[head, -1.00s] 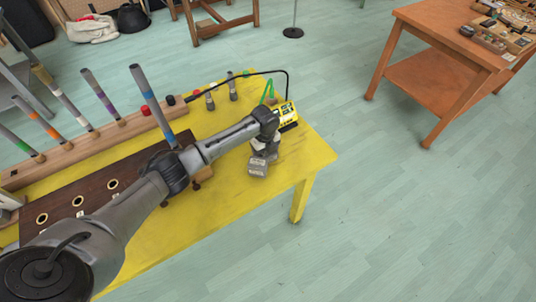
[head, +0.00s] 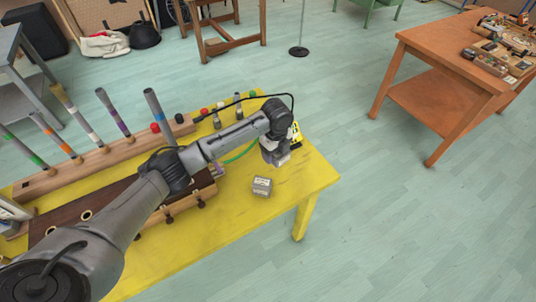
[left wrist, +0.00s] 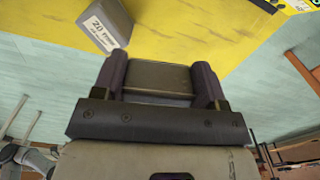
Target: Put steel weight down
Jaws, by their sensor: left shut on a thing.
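My left gripper (head: 272,156) is above the far right part of the yellow table (head: 318,183). In the left wrist view, a plain grey-brown metal block (left wrist: 158,77), which looks like the steel weight, sits between its two fingers, and the gripper is shut on it. A second grey block (head: 262,187) stands on the table just below the gripper in the head view, apart from it. The underside of the held block is hidden. My right gripper is not in view.
A yellow-and-black device (head: 296,133) stands beside the gripper, with a green cable (head: 240,154) near it. A wooden rack (head: 95,160) of upright coloured tubes lies to the left. The table's right corner and front strip are bare.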

